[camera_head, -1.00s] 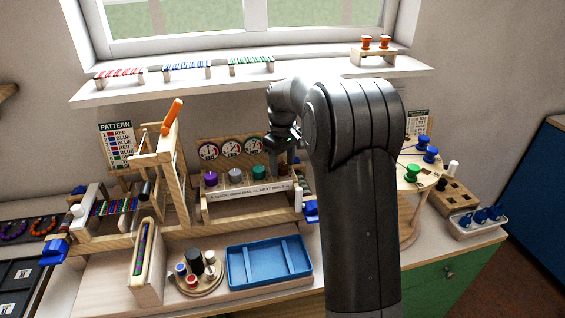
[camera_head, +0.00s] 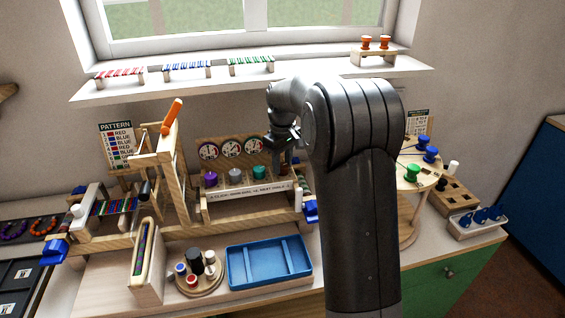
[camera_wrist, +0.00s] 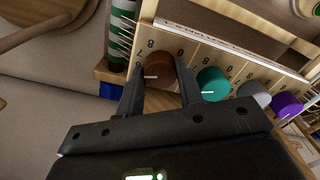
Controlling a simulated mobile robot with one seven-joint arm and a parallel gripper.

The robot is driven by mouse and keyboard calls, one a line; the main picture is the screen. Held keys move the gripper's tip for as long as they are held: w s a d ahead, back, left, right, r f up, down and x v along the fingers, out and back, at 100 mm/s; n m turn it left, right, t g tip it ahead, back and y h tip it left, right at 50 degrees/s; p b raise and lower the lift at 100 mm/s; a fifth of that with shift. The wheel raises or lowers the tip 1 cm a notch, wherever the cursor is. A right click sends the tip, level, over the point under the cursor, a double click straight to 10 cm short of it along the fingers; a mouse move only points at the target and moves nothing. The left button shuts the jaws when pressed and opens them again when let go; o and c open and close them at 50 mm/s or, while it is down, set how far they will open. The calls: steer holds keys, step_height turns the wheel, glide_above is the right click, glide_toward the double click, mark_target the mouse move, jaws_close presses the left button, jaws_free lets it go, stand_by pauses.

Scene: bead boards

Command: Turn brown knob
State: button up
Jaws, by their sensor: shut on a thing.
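The brown knob (camera_wrist: 158,72) sits on the numbered wooden panel (camera_wrist: 225,62) in the wrist view, with a white pointer mark on its near side. My gripper (camera_wrist: 160,92) has one finger on each side of the knob and is shut on it. In the head view my gripper (camera_head: 283,158) is at the right end of the knob row, and the brown knob is mostly hidden there. The teal knob (camera_wrist: 212,84) is just right of it, then a grey knob (camera_wrist: 254,96) and a purple knob (camera_wrist: 286,105).
Three dials (camera_head: 231,147) stand behind the knobs. A wooden loom with an orange handle (camera_head: 172,116) is to the left. A blue tray (camera_head: 236,270) lies in front. A round stand with green and blue spools (camera_head: 411,169) is to the right.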

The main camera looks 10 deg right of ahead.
mark_target(283, 165)
steer(key=shift+m, duration=3.2)
steer(key=o, duration=1)
steer(key=shift+c, duration=0.2)
steer(key=shift+r, duration=0.15)
step_height(283, 165, up, 10)
steer(key=shift+r, duration=0.25)
steer(key=shift+s, duration=0.1)
